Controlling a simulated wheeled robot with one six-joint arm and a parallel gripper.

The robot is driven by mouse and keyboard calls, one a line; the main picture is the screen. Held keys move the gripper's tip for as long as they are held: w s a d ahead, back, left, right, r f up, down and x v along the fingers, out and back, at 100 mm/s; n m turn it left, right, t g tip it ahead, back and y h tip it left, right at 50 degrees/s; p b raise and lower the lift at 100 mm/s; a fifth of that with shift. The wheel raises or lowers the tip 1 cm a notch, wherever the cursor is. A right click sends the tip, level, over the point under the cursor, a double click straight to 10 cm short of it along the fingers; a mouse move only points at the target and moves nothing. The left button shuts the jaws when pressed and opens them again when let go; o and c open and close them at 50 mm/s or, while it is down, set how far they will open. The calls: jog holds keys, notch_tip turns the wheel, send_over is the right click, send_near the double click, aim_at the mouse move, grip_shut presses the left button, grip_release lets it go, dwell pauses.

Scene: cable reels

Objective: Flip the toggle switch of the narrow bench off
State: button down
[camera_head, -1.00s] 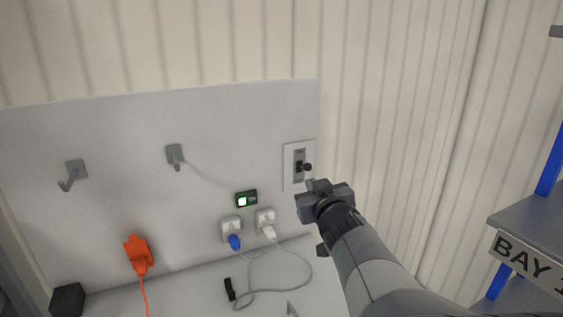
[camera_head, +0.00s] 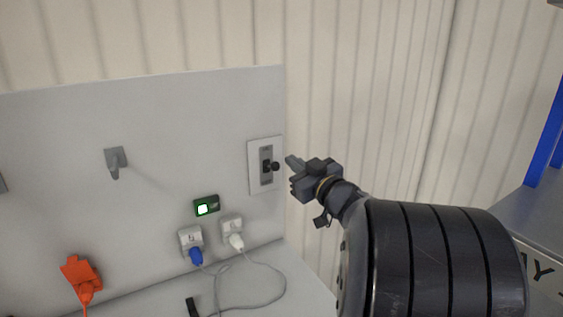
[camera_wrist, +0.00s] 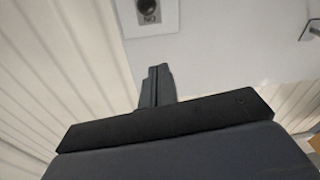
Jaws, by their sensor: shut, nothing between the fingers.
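The toggle switch (camera_head: 275,166) is a black knob on a dark grey strip in a white wall plate (camera_head: 253,180), near the right end of the bench's grey back panel. It also shows at the top of the wrist view (camera_wrist: 148,8). My gripper (camera_head: 290,160) is just right of the knob in the head view, with its fingers shut and empty. The fingers (camera_wrist: 156,72) point toward the plate in the wrist view. A gap shows between fingertips and knob; how far apart they are in depth I cannot tell.
A green-lit meter (camera_head: 206,205), a blue plug (camera_head: 196,256) and a white plug (camera_head: 236,242) sit below left of the switch. An orange plug (camera_head: 80,275) and a grey hook (camera_head: 115,160) are farther left. Blue-framed shelving (camera_head: 545,130) stands right.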

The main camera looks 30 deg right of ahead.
jog(key=p, duration=0.2)
send_over(275, 166)
jog(key=f, duration=0.1)
jog(key=s+f, duration=0.1)
jog(key=f, duration=0.1)
jog(key=shift+d, duration=0.15)
jog(key=shift+f+b, duration=0.1)
jog(key=shift+b, duration=0.35)
jog(key=shift+f+t+b, duration=0.15)
jog(key=shift+t+b, duration=0.15)
jog(key=shift+b, duration=0.5)
